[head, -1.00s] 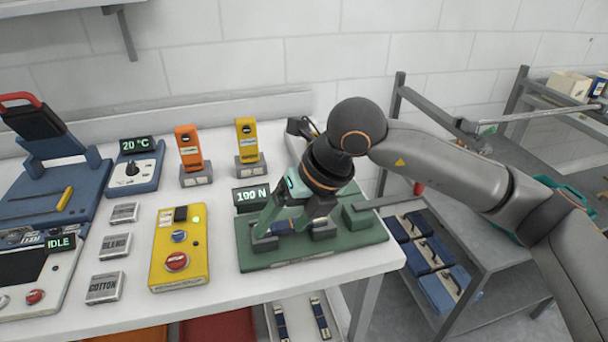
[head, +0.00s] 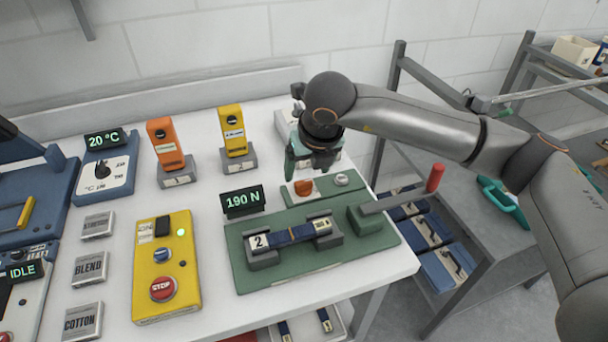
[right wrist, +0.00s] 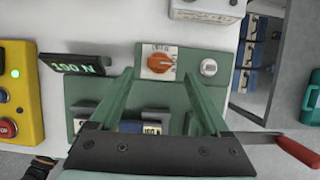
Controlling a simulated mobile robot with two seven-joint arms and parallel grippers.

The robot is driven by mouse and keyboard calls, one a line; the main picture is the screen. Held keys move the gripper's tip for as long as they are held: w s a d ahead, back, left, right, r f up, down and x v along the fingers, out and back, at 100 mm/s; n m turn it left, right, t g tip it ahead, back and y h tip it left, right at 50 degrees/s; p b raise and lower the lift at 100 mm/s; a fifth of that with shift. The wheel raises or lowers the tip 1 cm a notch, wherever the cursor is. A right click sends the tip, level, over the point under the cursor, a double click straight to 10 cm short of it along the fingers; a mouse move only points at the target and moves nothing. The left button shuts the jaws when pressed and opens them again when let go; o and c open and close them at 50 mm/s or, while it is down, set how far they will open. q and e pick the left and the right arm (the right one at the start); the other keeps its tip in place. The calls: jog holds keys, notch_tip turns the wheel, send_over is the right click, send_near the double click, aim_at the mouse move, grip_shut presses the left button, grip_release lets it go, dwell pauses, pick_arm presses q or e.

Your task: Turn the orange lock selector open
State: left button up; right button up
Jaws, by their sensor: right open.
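The orange lock selector (head: 304,187) is a small knob on a white plate at the back of the green fixture (head: 245,285). In the right wrist view the orange knob (right wrist: 159,62) lies just beyond and between my fingertips, its marker tilted; the label is too small to read. My right gripper (head: 310,165) is open and empty, pointing down above and behind the knob, apart from it as far as I can tell. A round silver button (head: 342,179) sits right of the selector. My left gripper is not in view.
A blue strip (head: 290,236) marked 2 lies across two blocks in front. A red-handled lever (head: 435,178) sticks out right. Yellow control box (head: 167,268) and orange and yellow upright units stand left.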

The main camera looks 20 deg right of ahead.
aim_at(304, 182)
jog(key=x, duration=0.5)
grip_shut()
dwell(0.7)
